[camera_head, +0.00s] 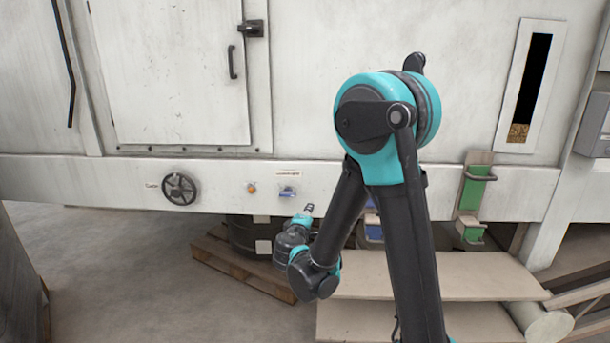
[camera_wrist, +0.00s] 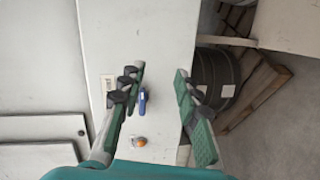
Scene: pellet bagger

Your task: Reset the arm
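My arm is folded in front of the white machine in the head view, its lower end bent down and to the left. My gripper (camera_head: 309,208) is small there, close to the machine's lower rail, just right of and below a blue switch (camera_head: 287,191). The blue switch also shows in the wrist view (camera_wrist: 143,100), near the left finger. An orange button (camera_wrist: 139,141) is below it there.
A black handwheel (camera_head: 180,189) sits left on the rail (camera_head: 90,180). Below are a dark drum (camera_head: 250,238) on a wooden pallet (camera_head: 215,254) and light boards (camera_head: 450,278). A green-marked bracket (camera_head: 474,190) is at right. Bare floor (camera_head: 110,270) lies at lower left.

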